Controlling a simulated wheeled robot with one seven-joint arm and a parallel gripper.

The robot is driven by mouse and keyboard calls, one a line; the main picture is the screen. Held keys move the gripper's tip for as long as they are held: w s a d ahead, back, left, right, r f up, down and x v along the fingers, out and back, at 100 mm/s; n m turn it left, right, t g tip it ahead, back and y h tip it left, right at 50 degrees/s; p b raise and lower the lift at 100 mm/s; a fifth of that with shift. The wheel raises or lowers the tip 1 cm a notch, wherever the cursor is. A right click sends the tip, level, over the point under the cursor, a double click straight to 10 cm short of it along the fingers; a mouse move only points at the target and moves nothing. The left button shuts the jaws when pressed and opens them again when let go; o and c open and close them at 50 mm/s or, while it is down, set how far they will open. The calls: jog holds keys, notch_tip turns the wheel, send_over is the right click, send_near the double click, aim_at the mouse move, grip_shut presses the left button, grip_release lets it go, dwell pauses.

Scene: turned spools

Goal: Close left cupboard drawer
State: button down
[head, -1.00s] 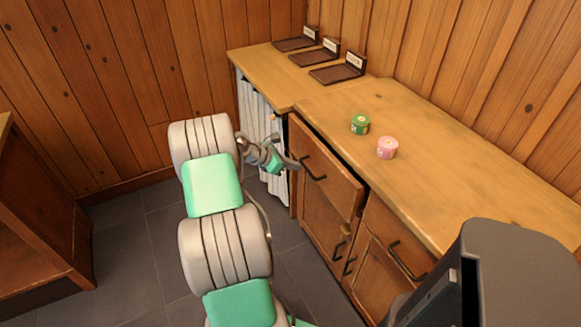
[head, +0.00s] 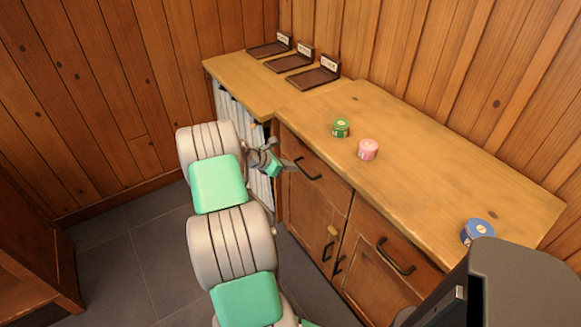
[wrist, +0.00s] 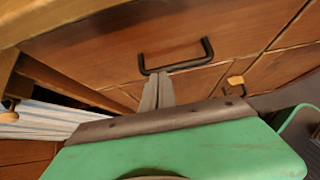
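The left cupboard drawer (head: 322,187) has a wooden front with a black bar handle (head: 308,172). It sits under the counter's left part, and its front looks flush or nearly flush with the cupboard. My gripper (head: 288,164) is at the left end of this handle. In the wrist view, my gripper's two grey fingers (wrist: 158,90) lie side by side with nothing visible between them. Their tips are at the lower bar of the black handle (wrist: 178,58), in front of the drawer front (wrist: 110,55). Whether they touch it I cannot tell.
The countertop (head: 400,165) holds a green spool (head: 340,129), a pink spool (head: 368,149) and a blue spool (head: 478,232). Three dark labelled trays (head: 315,78) stand at the back left. A right drawer (head: 385,240) is beside the left one. Grey floor (head: 160,245) is open at left.

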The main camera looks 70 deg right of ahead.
jog(key=w+a+f+p+v, duration=0.1)
jog(key=a+f+p+v, duration=0.1)
jog(key=v, duration=1.1)
jog(key=s+a+f+m+y, duration=0.2)
jog(key=a+f+m+y, duration=0.25)
jog(key=a+m, duration=0.5)
jog(key=s+a+f+m+y, duration=0.25)
jog(key=a+f+m, duration=0.35)
jog(key=a+m, duration=0.3)
jog(key=w+a+r+n+t+p, duration=0.2)
jog(key=w+a+r+n+t, duration=0.1)
jog(key=a+r, duration=1.1)
jog(key=w+a+r+n+t+y+p, duration=0.1)
jog(key=w+a+r+n+t+p, duration=0.2)
jog(key=a+r, duration=1.1)
jog(key=w+r+n+t, duration=0.1)
jog(key=t, duration=0.1)
jog(key=shift+a+t, duration=0.25)
jog(key=shift+t, duration=0.05)
